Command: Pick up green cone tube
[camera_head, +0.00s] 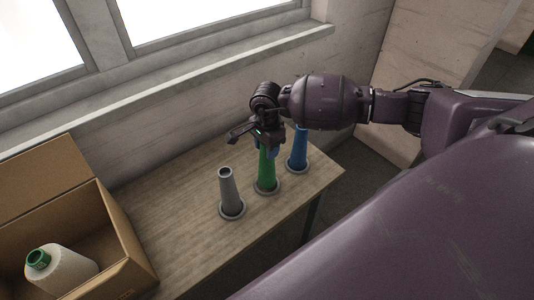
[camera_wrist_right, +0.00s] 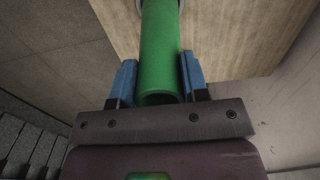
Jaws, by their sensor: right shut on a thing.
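The green cone tube (camera_head: 267,172) stands upright on a round grey base on the wooden table, between the grey and blue tubes. My right gripper (camera_head: 268,148) is at its top end, coming down from above. In the right wrist view the green tube (camera_wrist_right: 160,50) lies between the two blue fingers of my right gripper (camera_wrist_right: 158,82), which is shut on it near its open end. The tube's lower end still meets its base (camera_head: 266,188). My left gripper is not in view.
A grey cone tube (camera_head: 230,192) stands to the left and a blue one (camera_head: 298,150) to the right, close by. An open cardboard box (camera_head: 128,262) holds a white yarn cone (camera_head: 62,270). The wooden table (camera_head: 170,215) is bare between box and tubes. A wall and window sill stand behind.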

